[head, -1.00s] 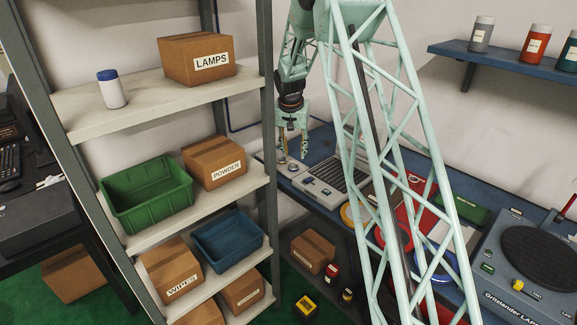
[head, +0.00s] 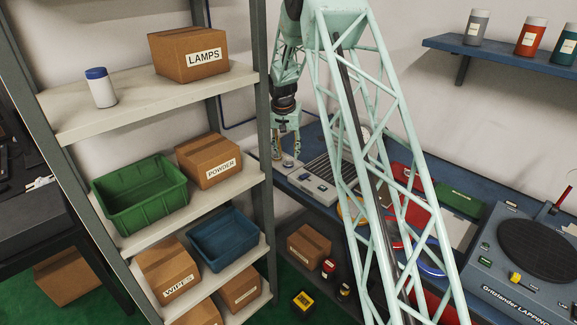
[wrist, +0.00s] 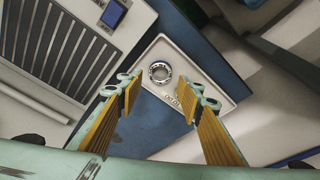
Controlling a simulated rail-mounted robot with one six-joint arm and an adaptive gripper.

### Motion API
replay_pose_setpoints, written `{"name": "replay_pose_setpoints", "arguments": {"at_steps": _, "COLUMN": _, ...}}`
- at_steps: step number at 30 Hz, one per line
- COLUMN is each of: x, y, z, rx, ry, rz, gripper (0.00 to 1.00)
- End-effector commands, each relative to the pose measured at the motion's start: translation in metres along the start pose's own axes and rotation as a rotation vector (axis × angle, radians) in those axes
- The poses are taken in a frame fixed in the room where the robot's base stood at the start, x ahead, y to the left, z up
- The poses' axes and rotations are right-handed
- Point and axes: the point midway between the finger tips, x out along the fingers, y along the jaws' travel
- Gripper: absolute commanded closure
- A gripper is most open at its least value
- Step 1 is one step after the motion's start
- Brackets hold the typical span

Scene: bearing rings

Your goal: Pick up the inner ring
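A small shiny metal ring (wrist: 159,72) lies flat on a pale, labelled plate (wrist: 184,60) in the wrist view. I take it for the inner ring, though its label is too small to read. My gripper (wrist: 159,97) is open and empty, with a yellow-padded finger on either side of the ring's line and the ring beyond the tips in the picture. In the head view my gripper (head: 286,153) hangs over the far left end of the blue bench, above the pale plate (head: 284,168). The ring is too small to make out clearly there.
A pale device with a slotted panel (head: 313,182) stands right beside the plate. A shelving rack (head: 262,140) with boxes and bins stands close on the left. A lapping machine (head: 495,285) is at the bench's right end.

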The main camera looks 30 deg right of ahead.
Motion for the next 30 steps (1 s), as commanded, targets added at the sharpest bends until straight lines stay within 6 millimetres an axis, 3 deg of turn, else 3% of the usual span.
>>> {"name": "replay_pose_setpoints", "arguments": {"at_steps": 14, "x": 0.006, "y": 0.0, "z": 0.0, "rx": 0.0, "ry": 0.001, "rz": 0.0, "gripper": 0.66}}
{"name": "replay_pose_setpoints", "arguments": {"at_steps": 30, "x": 0.058, "y": 0.0, "z": 0.0, "rx": 0.0, "ry": 0.001, "rz": -0.001, "gripper": 0.66}}
